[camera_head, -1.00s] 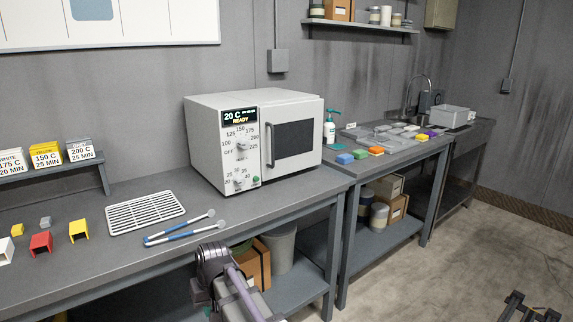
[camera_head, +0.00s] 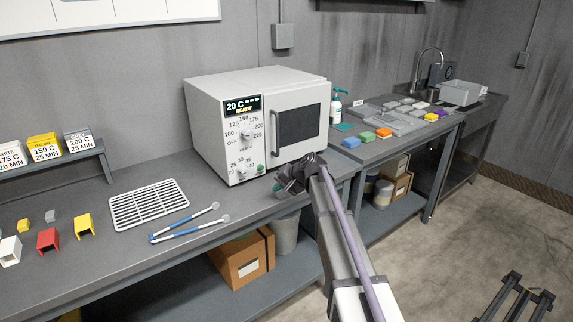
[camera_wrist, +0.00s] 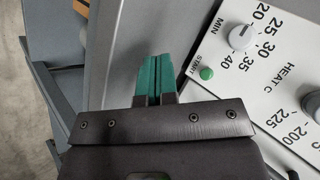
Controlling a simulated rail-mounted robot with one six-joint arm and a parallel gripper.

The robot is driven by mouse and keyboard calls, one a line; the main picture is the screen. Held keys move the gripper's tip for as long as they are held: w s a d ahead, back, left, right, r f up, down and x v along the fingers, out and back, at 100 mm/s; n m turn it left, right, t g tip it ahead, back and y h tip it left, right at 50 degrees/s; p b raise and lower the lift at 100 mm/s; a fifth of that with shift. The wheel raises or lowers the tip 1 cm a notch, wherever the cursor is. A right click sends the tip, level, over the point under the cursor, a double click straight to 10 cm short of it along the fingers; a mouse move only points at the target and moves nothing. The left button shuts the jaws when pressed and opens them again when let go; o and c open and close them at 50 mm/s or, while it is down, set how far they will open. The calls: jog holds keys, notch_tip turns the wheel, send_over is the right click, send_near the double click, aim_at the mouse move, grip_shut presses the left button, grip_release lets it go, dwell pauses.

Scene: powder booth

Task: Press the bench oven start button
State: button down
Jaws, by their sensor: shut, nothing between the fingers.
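The white bench oven (camera_head: 205,125) stands on the grey bench with its door shut; its display (camera_head: 243,106) reads 20 C and READY. The green start button (camera_head: 260,168) is at the lower right of the control panel, below the dials. In the wrist view the button (camera_wrist: 206,73) is marked START, beside the minutes dial (camera_wrist: 241,37). My gripper (camera_head: 277,187) is in front of the oven's lower panel edge, low and near the button. In the wrist view its teal fingertips (camera_wrist: 155,62) are together and empty, left of the button and apart from it in the picture.
A white wire rack (camera_head: 149,203) and blue-handled tongs (camera_head: 188,224) lie on the bench left of my arm. The oven door handle (camera_head: 273,132) stands out right of the panel. Several coloured pieces lie on the right bench, beside a pump bottle (camera_head: 336,106).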

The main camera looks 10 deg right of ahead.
aim_at(261, 168)
jog(key=shift+w+d+r+m, duration=0.2)
jog(key=shift+w+d+m, duration=0.1)
jog(key=shift+w+d, duration=0.15)
jog(key=shift+w+d+r+t, duration=0.1)
jog(key=shift+w+r+t, duration=0.05)
jog(key=shift+t, duration=0.25)
jog(key=shift+a, duration=0.2)
jog(key=shift+w+a, duration=0.55)
jog(key=shift+w, duration=0.8)
jog(key=shift+w+a, duration=0.5)
jog(key=shift+w, duration=0.85)
jog(key=shift+w+a, duration=0.55)
jog(key=shift+w, duration=0.8)
jog(key=shift+w, duration=0.1)
jog(key=shift+w+a, duration=0.15)
jog(key=shift+w, duration=0.15)
